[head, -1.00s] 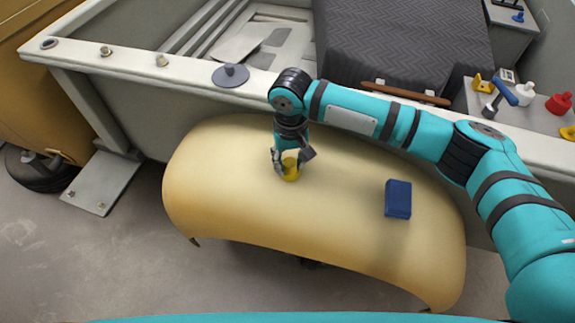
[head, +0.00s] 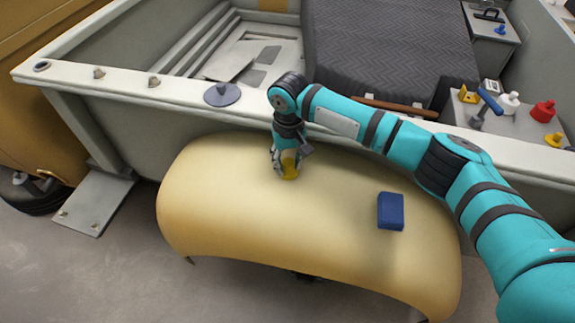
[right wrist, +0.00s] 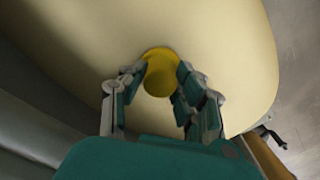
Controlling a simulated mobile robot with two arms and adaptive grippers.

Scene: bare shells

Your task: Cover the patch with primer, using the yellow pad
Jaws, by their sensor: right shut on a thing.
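The yellow pad (head: 289,166) is a small round piece held in my right gripper (head: 288,162), low over the left-middle of the curved cream shell (head: 220,225). In the right wrist view the yellow pad (right wrist: 160,72) sits between the two fingers of the right gripper (right wrist: 156,80), which are shut on it. The pad looks to be at the shell's surface; whether it touches I cannot tell. I make out no distinct patch or primer edge on the shell. My left gripper is not in view.
A blue block (head: 390,211) lies on the shell's right part. Behind is a pale trailer rim (head: 130,85) with a grey knobbed disc (head: 222,94). A side shelf at right holds a blue-handled tool (head: 487,106), a white bottle (head: 509,104) and a red bottle (head: 543,111).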

